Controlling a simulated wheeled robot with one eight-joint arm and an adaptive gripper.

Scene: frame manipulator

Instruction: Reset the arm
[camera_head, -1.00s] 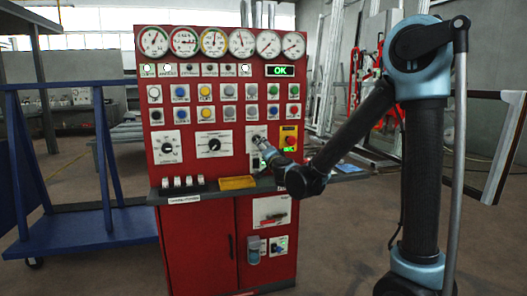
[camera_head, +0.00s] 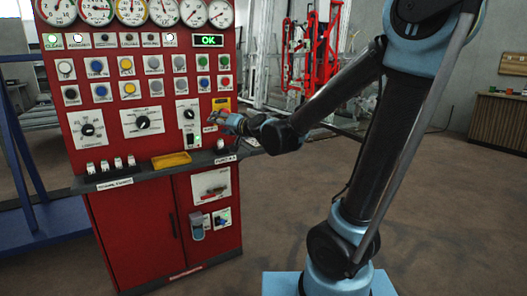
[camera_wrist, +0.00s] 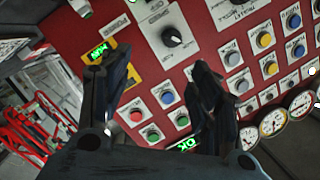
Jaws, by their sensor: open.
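My arm is black with light-blue joints and reaches left to the red control panel (camera_head: 160,130). My gripper (camera_head: 214,119) is at the panel's right edge, in front of the lower part of the yellow-backed unit (camera_head: 222,103). In the wrist view my gripper (camera_wrist: 158,80) has its two dark fingers spread apart with nothing between them. The panel face shows behind them, with a black rotary knob (camera_wrist: 172,38) above the gap and red and green buttons below it. I cannot tell whether the fingertips touch the panel.
A yellow tray (camera_head: 171,160) and a row of small switches (camera_head: 111,165) are on the panel's ledge. A blue cart frame (camera_head: 30,190) stands at the left. Red equipment (camera_head: 318,55) is at the back.

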